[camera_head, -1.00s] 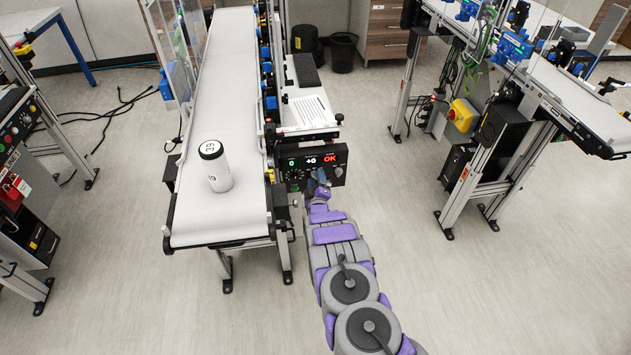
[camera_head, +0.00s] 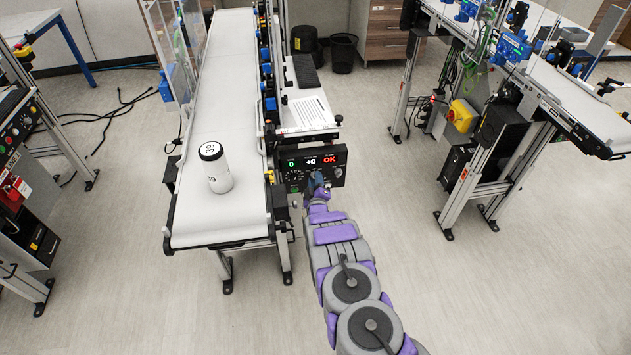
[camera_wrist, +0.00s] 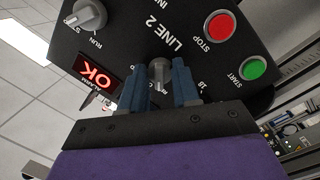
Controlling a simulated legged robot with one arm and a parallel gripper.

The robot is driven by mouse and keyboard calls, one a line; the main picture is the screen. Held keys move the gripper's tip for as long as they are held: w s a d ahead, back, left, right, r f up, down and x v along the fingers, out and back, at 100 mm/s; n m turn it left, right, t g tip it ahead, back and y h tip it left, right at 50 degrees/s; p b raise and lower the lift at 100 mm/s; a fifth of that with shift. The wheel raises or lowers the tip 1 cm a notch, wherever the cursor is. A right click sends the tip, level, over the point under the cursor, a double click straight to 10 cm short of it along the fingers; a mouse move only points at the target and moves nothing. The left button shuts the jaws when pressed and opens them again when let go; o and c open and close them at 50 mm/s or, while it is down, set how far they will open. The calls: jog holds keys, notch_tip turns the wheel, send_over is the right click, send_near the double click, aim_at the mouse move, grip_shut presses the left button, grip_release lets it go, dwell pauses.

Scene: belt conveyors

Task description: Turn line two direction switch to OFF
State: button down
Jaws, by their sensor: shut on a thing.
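The black LINE 2 control panel (camera_head: 338,158) is on the right side of the middle conveyor. It fills the upper part of the wrist view (camera_wrist: 140,38). My gripper (camera_wrist: 158,88) has its two blue fingers shut on a grey switch knob (camera_wrist: 158,70) in the middle of the panel. Its label is mostly hidden behind the fingers, so its setting cannot be read. In the head view my gripper (camera_head: 317,184) is at the panel's lower front. A second grey knob (camera_wrist: 88,14) has a RUN label beside it.
The panel has a red STOP button (camera_wrist: 219,26), a green START button (camera_wrist: 253,68) and a lit OK display (camera_wrist: 98,77). A white canister (camera_head: 215,167) stands on the middle conveyor belt (camera_head: 215,218). Other conveyors flank both sides.

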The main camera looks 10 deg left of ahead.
jog(key=shift+s+a+f+m+g+y+p, duration=0.2)
jog(key=shift+m+p, duration=0.6)
jog(key=shift+m, duration=1)
jog(key=shift+w+d+r+m+g+y+p, duration=0.1)
jog(key=shift+m+g+p, duration=0.2)
jog(key=shift+m+p, duration=1)
jog(key=shift+m+b, duration=0.45)
jog(key=shift+m, duration=0.25)
jog(key=c, duration=0.8)
grip_release()
jog(key=p+v, duration=0.3)
jog(key=v, duration=1.4)
jog(key=shift+s+a, duration=0.15)
